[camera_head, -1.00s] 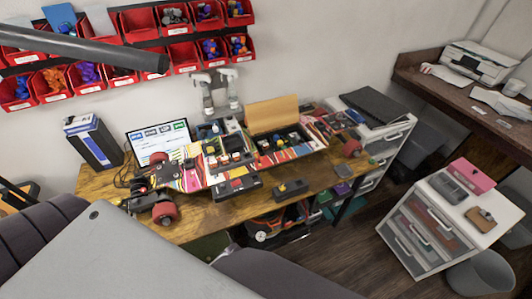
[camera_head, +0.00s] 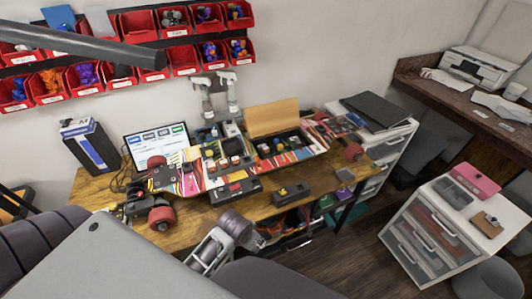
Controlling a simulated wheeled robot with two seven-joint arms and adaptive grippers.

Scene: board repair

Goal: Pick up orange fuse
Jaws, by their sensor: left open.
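An upturned skateboard (camera_head: 200,180) with red wheels and open compartments of small parts lies across the wooden table (camera_head: 180,238). The parts are too small to tell for certain which one is the orange fuse. A small black holder (camera_head: 291,194) with a yellowish piece sits at the table's front edge, right of the middle. My left gripper (camera_head: 208,252) is open in front of the table's near edge, below the board and apart from it. It appears empty. My right gripper is not in view.
A screen (camera_head: 158,144) and a dark box (camera_head: 92,146) stand at the back left. Two spray bottles (camera_head: 228,92) and an upright tan panel (camera_head: 273,118) stand behind the board. Red bins (camera_head: 88,76) hang on the wall. A drawer unit (camera_head: 425,240) stands right.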

